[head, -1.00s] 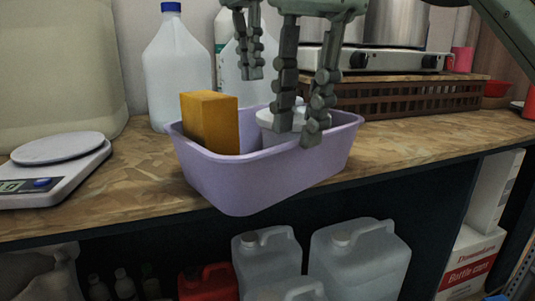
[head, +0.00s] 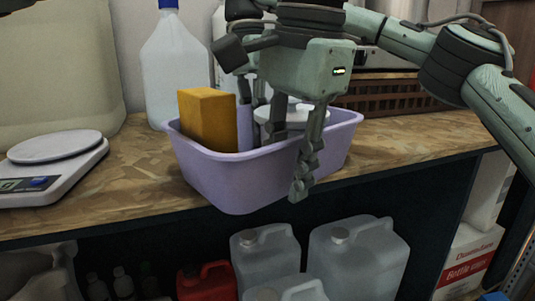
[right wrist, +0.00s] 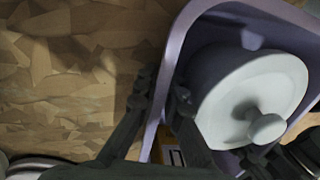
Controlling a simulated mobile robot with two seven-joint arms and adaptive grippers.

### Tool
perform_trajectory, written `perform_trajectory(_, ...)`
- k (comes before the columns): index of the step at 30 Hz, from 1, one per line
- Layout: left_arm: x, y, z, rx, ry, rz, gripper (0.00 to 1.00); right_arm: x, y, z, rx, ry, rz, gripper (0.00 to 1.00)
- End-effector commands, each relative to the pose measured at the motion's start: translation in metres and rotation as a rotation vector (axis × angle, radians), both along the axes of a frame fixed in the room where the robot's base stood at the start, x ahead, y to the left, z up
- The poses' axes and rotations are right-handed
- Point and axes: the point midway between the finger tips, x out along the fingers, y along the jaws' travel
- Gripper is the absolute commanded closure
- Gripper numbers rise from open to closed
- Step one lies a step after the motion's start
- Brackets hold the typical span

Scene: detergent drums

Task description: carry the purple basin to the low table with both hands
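The purple basin (head: 240,180) stands on the wooden worktop, its front overhanging the edge. It holds an orange box (head: 208,118) at the left and a white lidded pot (head: 292,115), whose lid (right wrist: 250,100) fills much of the right wrist view. My left gripper (head: 290,160) is open at the front wall, one finger inside and one hanging outside. My right gripper (right wrist: 160,88) is open around the rear wall (right wrist: 168,65), a finger on either side. In the head view, it is partly hidden behind the left gripper.
A kitchen scale (head: 50,165) sits at the left of the worktop (head: 135,180). A blue-capped jug (head: 175,70) stands behind the basin. A brown crate (head: 395,93) is at the back right. Jerrycans (head: 358,260) fill the shelf below. The low table is not recognisable here.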

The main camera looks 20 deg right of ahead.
Motion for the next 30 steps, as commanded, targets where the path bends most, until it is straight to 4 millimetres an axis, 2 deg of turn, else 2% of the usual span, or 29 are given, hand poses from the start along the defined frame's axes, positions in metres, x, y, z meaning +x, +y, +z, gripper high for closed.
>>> perform_trajectory(11,0.0005,0.0002,-0.0034,-0.001,0.0,0.0,0.73,-0.0007,-0.0006,-0.0049,0.0,-0.001,0.0,0.92)
perform_trajectory(13,0.0005,0.0002,-0.0033,-0.001,0.0,0.0,0.81,-0.0006,-0.0006,-0.0049,0.0,0.0,0.0,1.0)
perform_trajectory(18,0.0005,0.0003,-0.0032,-0.001,0.0,0.0,1.0,-0.0006,-0.0005,-0.0047,0.0,0.0,0.0,1.0)
perform_trajectory(30,0.0006,0.0002,0.0007,-0.001,0.0,0.0,1.0,-0.0006,-0.0004,-0.0007,0.001,-0.002,0.0,1.0)
